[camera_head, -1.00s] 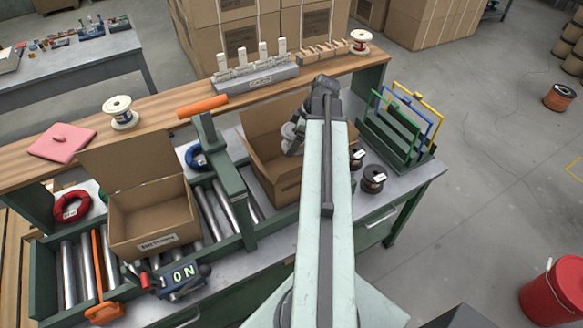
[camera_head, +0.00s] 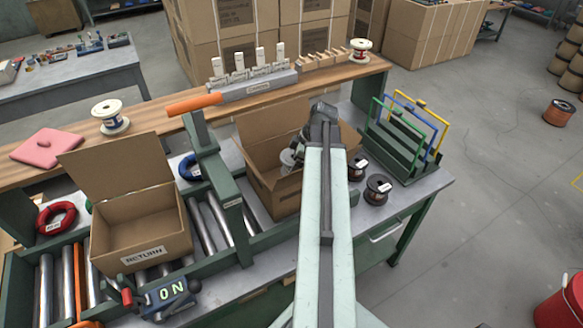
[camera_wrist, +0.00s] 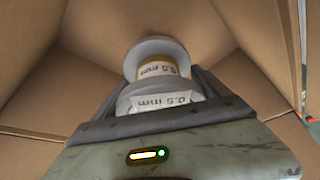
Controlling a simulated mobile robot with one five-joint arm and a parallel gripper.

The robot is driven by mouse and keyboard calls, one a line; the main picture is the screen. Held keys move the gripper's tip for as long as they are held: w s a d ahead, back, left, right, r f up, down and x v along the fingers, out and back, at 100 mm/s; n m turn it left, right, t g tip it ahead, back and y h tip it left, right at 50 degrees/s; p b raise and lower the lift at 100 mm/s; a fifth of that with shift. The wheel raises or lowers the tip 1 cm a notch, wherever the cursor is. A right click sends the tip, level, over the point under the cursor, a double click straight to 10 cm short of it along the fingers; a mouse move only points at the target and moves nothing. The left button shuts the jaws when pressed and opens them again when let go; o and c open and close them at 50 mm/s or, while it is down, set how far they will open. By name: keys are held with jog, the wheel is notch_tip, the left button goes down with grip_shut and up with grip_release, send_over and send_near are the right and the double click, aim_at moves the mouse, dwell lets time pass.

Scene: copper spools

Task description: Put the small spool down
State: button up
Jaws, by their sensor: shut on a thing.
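My gripper (camera_head: 292,158) reaches down into the open middle carton (camera_head: 262,189). In the wrist view my gripper (camera_wrist: 162,105) is shut on a small pale spool (camera_wrist: 158,70) marked 0.5 mm, between its two dark fingers. Brown carton walls (camera_wrist: 60,70) surround it on the sides. In the head view only a bit of the pale spool (camera_head: 287,157) shows beside my gripper. Whether the spool touches the carton floor I cannot tell.
A carton marked RETURN (camera_head: 140,229) stands to the left on the rollers. Two dark spools (camera_head: 377,189) stand right of the middle carton. A rack with coloured frames (camera_head: 404,137) is further right. A white spool (camera_head: 110,117) stands on the wooden shelf.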

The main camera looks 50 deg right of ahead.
jog(key=shift+f+b, duration=0.45)
jog(key=shift+f, duration=0.1)
jog(key=o, duration=1.8)
jog(key=shift+c, duration=0.2)
jog(key=shift+r, duration=0.15)
jog(key=shift+r+p, duration=0.3)
jog(key=shift+p, duration=0.2)
jog(key=p+v, duration=1.1)
jog(key=v, duration=0.1)
jog(key=shift+w+a+r+p, duration=0.1)
jog(key=shift+w+r+p, duration=0.05)
jog(key=shift+r+p, duration=0.15)
